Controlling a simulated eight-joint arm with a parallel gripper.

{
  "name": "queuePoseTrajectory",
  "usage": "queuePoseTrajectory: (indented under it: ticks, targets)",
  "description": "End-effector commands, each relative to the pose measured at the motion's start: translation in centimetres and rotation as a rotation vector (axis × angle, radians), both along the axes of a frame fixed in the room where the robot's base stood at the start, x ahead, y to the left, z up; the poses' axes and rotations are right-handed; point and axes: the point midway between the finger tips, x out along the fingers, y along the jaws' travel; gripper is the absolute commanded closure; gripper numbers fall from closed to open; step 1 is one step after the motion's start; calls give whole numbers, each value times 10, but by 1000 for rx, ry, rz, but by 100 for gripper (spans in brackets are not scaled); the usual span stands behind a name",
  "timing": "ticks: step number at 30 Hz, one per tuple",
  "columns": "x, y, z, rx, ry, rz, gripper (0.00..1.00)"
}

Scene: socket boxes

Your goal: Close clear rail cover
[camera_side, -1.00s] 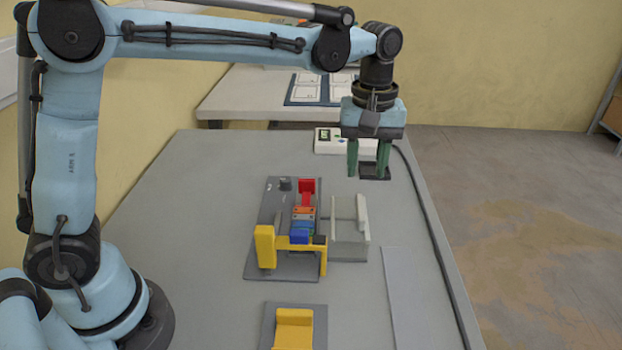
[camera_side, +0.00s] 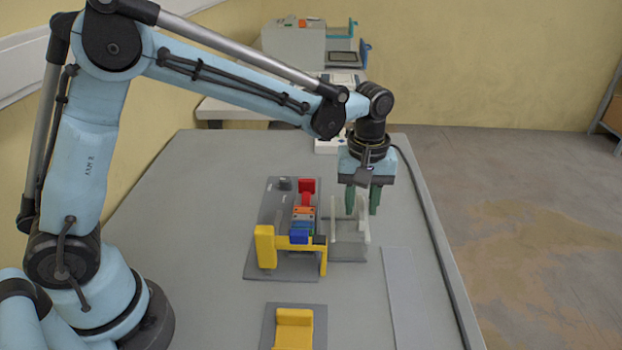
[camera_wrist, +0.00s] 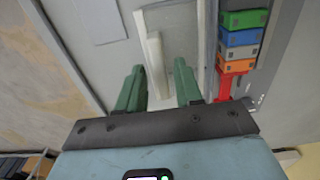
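The clear rail cover (camera_side: 347,243) lies folded open to the right of the rail fixture, a see-through panel with a pale bar (camera_side: 363,217) along its right side. The cover also shows in the wrist view (camera_wrist: 182,40), with the pale bar (camera_wrist: 154,52) between my fingers' lines. The grey fixture base (camera_side: 268,210) carries a row of coloured blocks (camera_side: 302,225), red, orange, grey, blue and green. My gripper (camera_side: 362,212) points down above the cover's far part, with its green fingers apart.
A yellow bracket (camera_side: 266,246) stands at the fixture's near left. A yellow block on a grey plate (camera_side: 293,328) lies nearer the front. A flat grey strip (camera_side: 403,300) lies at right, and a dark cable (camera_side: 430,215) runs along the table's right edge.

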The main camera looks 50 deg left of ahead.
Motion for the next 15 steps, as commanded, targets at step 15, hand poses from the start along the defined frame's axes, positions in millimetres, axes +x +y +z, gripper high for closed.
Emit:
queuePoseTrajectory:
  ticks: [15]
  targets:
    - [0,0,0,0,0,0,100]
